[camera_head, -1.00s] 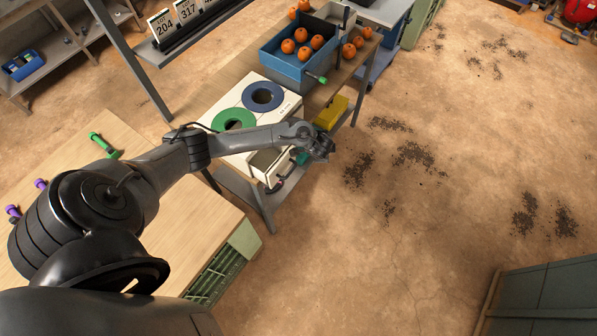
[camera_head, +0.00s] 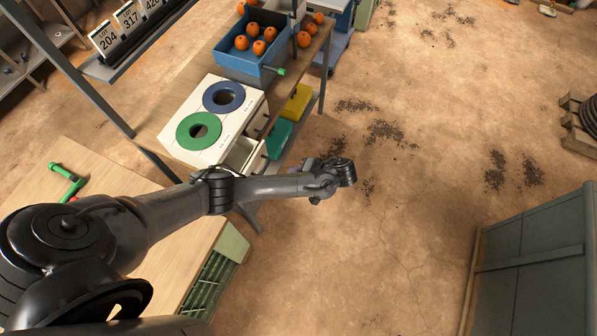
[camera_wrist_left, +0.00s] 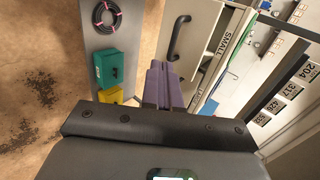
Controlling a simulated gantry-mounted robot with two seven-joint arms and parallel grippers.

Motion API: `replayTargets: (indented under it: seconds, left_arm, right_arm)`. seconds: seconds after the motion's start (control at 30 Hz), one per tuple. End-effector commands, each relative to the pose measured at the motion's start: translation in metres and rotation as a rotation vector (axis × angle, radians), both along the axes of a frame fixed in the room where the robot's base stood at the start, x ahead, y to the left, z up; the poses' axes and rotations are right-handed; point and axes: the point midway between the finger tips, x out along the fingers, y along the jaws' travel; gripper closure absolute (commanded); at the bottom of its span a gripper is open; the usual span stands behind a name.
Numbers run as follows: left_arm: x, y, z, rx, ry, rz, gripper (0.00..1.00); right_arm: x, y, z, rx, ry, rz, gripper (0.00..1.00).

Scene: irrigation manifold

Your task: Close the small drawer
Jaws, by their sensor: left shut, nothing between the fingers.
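The small drawer (camera_head: 243,153) is a white drawer low in the white sorting cabinet (camera_head: 213,106), on the side below the green ring. It stands partly open, with its inside visible from above. In the left wrist view its pale front (camera_wrist_left: 200,28) carries a black bar handle (camera_wrist_left: 179,38), beside the word SMALL. My left gripper (camera_wrist_left: 162,66) has purple fingers, shut together and empty, pointing at the drawer front near the handle. I cannot tell whether they touch it. In the head view the wrist largely hides this gripper. My right gripper is not in view.
A teal box (camera_head: 280,138) and a yellow box (camera_head: 297,102) sit on the lower shelf beside the drawer. A blue crate (camera_head: 240,66) of orange fruit stands behind the cabinet. A wooden table (camera_head: 120,185) lies under my left arm.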

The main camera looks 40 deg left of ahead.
Motion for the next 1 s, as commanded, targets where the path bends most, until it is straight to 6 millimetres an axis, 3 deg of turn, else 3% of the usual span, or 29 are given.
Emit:
replayTargets:
  seconds: [0.07, 0.33, 0.5, 0.7, 1.0]
  left_arm:
    - [-0.005, 0.013, -0.014, 0.002, 0.001, 0.001, 1.00]
    - [-0.018, 0.048, -0.040, 0.001, 0.001, 0.002, 1.00]
    - [-0.026, 0.068, -0.043, 0.001, 0.001, -0.001, 1.00]
    - [-0.030, 0.080, -0.046, 0.000, -0.001, -0.001, 1.00]
    - [-0.031, 0.083, -0.047, -0.001, 0.000, -0.001, 1.00]
  right_arm:
    - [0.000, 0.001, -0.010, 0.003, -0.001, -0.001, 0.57]
    - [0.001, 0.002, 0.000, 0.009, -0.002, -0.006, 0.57]
    - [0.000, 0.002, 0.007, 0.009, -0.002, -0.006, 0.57]
    - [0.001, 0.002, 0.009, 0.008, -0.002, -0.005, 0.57]
    - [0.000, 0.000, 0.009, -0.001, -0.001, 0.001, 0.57]
